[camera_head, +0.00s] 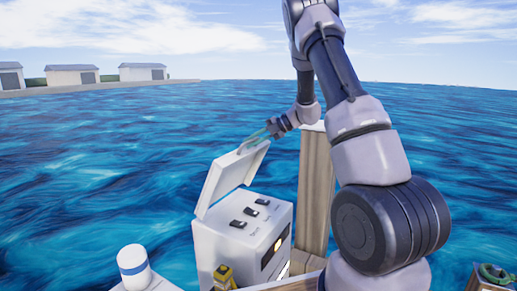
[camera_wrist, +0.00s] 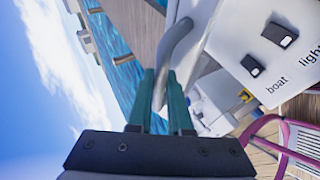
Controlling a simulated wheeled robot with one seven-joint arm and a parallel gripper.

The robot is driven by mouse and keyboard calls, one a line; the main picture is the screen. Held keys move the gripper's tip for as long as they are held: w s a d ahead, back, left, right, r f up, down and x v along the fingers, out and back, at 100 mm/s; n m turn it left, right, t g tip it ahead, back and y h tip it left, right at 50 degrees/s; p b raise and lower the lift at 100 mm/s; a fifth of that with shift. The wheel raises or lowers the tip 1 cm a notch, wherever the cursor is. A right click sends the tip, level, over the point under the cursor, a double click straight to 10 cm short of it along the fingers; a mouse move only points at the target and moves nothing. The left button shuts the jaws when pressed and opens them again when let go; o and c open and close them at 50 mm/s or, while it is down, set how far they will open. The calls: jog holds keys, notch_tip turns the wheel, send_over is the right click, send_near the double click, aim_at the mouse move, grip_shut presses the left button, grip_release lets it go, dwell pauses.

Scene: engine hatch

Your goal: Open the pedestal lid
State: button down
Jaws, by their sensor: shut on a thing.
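The white pedestal (camera_head: 225,226) stands at the lower middle of the head view. Its lid (camera_head: 222,178) is raised and tilted up from the left side, so the top panel with several black switches shows. My gripper (camera_head: 264,136) is at the lid's upper edge. In the wrist view, the teal fingers (camera_wrist: 161,103) are shut around the grey handle (camera_wrist: 177,43) of the lid. The switch panel (camera_wrist: 258,35), with "boat" and "light" labels, shows at the right there. The far side of the lid is hidden.
A wooden post (camera_head: 316,190) stands just right of the pedestal, behind my arm. A white cylinder with a blue band (camera_head: 133,268) is at lower left, and a small yellow object (camera_head: 222,276) is in front. Pink tubing (camera_wrist: 284,150) shows in the wrist view. Water surrounds the scene.

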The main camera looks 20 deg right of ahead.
jog(key=shift+w+a+r, duration=0.15)
jog(key=shift+w+a, duration=0.05)
jog(key=c, duration=0.8)
grip_release()
jog(key=shift+c, duration=0.2)
jog(key=v, duration=1.1)
